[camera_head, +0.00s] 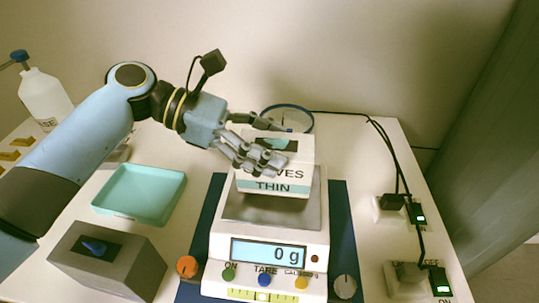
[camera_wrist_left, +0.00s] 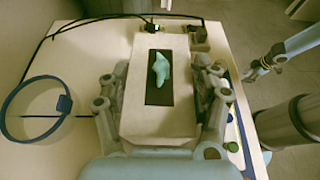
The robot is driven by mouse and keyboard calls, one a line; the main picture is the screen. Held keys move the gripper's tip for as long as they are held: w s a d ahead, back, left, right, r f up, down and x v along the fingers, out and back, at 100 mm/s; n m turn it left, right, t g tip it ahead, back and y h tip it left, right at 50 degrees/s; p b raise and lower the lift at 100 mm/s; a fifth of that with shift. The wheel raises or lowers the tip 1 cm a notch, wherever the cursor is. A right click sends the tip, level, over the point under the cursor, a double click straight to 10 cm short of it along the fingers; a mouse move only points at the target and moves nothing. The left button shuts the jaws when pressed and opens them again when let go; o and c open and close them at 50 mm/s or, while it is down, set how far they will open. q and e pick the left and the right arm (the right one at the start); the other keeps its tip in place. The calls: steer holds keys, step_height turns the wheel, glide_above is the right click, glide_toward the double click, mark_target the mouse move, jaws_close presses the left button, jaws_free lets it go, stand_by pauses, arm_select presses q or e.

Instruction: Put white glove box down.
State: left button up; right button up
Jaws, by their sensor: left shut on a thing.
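The white glove box (camera_head: 274,187), with a teal band and the words "GLOVES THIN", is over the steel pan of the scale (camera_head: 268,252). My left gripper (camera_head: 280,146) is shut on it, with fingers along opposite sides. In the left wrist view the box (camera_wrist_left: 135,118) shows its top, with a teal glove (camera_wrist_left: 162,68) poking from the dark slot. The box's lower edge is close to the pan; I cannot tell whether it touches. The scale display reads 0 g.
A teal tray (camera_head: 139,192) and a grey box with a dark slot (camera_head: 107,262) stand left of the scale. A white bottle (camera_head: 45,97) is at the back left. A blue ring (camera_head: 287,107) is behind the glove box. Plugs and cables (camera_head: 405,209) lie on the right.

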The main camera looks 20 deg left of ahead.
arm_select(q)
step_height(320, 180, down, 2)
steer(key=shift+f, duration=0.25)
steer(key=o, duration=1.4)
steer(key=v, duration=1.2)
steer(key=shift+s, duration=0.1)
